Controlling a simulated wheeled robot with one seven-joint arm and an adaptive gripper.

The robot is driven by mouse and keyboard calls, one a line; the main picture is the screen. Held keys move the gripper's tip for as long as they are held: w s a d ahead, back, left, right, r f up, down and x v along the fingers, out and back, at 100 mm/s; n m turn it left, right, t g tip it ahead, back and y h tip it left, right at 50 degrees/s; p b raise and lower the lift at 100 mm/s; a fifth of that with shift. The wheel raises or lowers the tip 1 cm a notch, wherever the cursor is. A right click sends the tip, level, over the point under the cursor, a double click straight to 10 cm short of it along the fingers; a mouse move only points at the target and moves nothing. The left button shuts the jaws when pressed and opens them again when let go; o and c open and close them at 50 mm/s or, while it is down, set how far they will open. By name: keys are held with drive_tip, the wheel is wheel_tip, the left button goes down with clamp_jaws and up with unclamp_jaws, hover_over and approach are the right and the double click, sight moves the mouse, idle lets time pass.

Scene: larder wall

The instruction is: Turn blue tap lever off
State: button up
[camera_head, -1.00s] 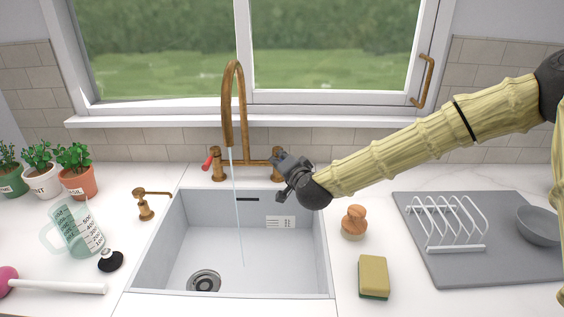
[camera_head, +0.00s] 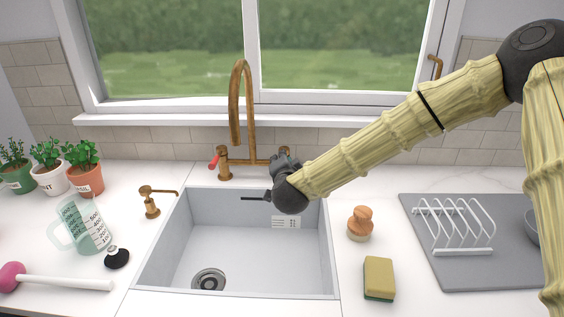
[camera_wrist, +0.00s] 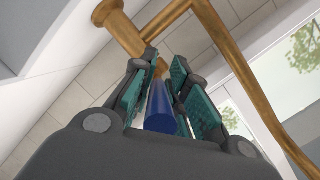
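The bronze tap (camera_head: 236,110) stands behind the sink, and no water stream shows from its spout now. Its red lever (camera_head: 212,164) is on the left. The blue lever (camera_wrist: 160,108) shows in the wrist view, pointing toward the camera from its bronze valve post (camera_wrist: 120,28). In the head view my gripper hides it. My gripper (camera_head: 280,162) is at the tap's right side. In the wrist view its two teal-padded fingers (camera_wrist: 166,72) stand apart on either side of the blue lever. The lever lies close to the left pad, with a narrow gap on the right.
The window sill (camera_head: 200,118) is behind. A rack (camera_head: 455,225) stands farther right.

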drive_tip(key=o, duration=0.3)
drive_tip(key=v, duration=1.2)
